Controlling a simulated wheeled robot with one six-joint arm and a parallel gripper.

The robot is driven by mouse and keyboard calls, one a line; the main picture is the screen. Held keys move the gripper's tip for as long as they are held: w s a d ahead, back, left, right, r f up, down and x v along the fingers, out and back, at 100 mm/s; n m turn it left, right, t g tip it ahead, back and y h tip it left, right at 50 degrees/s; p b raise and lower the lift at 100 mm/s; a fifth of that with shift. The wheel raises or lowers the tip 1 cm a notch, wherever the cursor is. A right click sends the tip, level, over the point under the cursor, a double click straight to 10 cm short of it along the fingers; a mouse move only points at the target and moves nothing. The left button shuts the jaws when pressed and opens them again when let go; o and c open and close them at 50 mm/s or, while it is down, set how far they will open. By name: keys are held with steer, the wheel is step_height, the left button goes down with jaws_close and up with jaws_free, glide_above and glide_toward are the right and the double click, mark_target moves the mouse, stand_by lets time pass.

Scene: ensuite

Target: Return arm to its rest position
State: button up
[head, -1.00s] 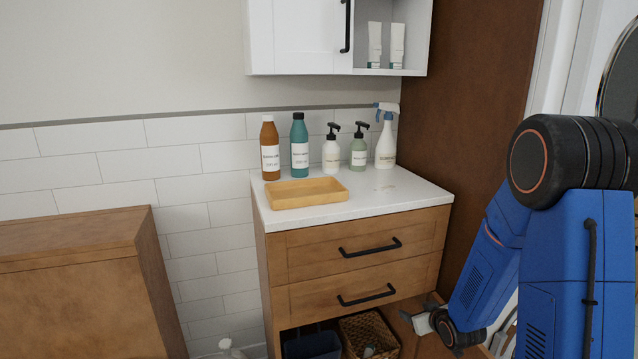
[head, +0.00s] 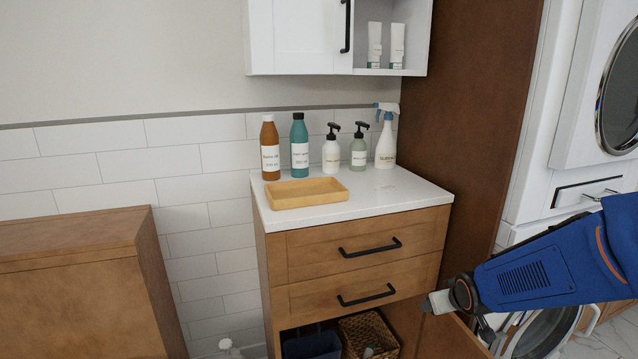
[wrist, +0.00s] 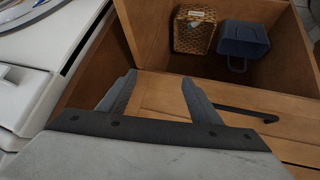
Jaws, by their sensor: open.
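My blue arm (head: 540,270) comes in from the right edge of the head view. My gripper (head: 428,303) is at its left end, in front of the lower right of the wooden cabinet. In the wrist view my gripper (wrist: 158,95) shows two grey fingers spread apart with nothing between them. A wooden door or panel with a dark handle (wrist: 240,110) lies beyond the fingertips, and I cannot tell whether they touch it.
The vanity cabinet (head: 355,240) bears a wooden tray (head: 306,194) and several bottles. Its open lower space holds a wicker basket (head: 370,335) and a dark blue bin (head: 312,345). Stacked white washing machines (head: 585,100) stand at the right.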

steer(key=s+a+r+g, duration=0.1)
steer(key=s+r, duration=0.2)
steer(key=s, duration=0.6)
steer(key=s+a+r+m+g, duration=0.1)
steer(key=s+r, duration=0.2)
steer(key=s, duration=0.6)
steer(key=s+a+r+g, duration=0.1)
steer(key=s+r, duration=0.3)
steer(key=s, duration=0.5)
steer(key=shift+a+m+g+y, duration=0.15)
steer(key=shift+m+g+y, duration=0.15)
steer(key=shift+m, duration=0.1)
steer(key=shift+r, duration=0.1)
